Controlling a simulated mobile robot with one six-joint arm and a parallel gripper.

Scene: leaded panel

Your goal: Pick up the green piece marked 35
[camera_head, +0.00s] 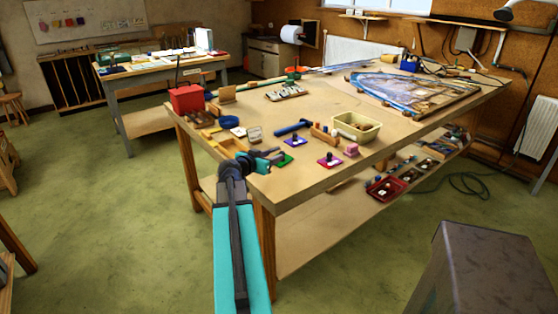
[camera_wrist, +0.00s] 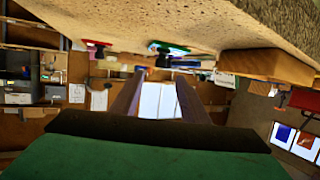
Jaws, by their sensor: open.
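A small flat green piece (camera_head: 286,160) with a dark knob lies on the workbench (camera_head: 395,141) near its front left edge. Its number is too small to read. It also shows upside down at the top of the wrist view (camera_wrist: 174,49), beyond my fingertips. My gripper (camera_head: 275,156) is just left of the green piece in the head view, low at the bench edge. In the wrist view my gripper (camera_wrist: 156,75) is open, with nothing between its two fingers. I cannot tell the exact gap to the piece.
A cream bin (camera_head: 356,127) and blue-handled tool (camera_head: 293,128) stand behind. A wooden block (camera_wrist: 266,66) is right in the wrist view. A red box (camera_head: 187,98) stands back left.

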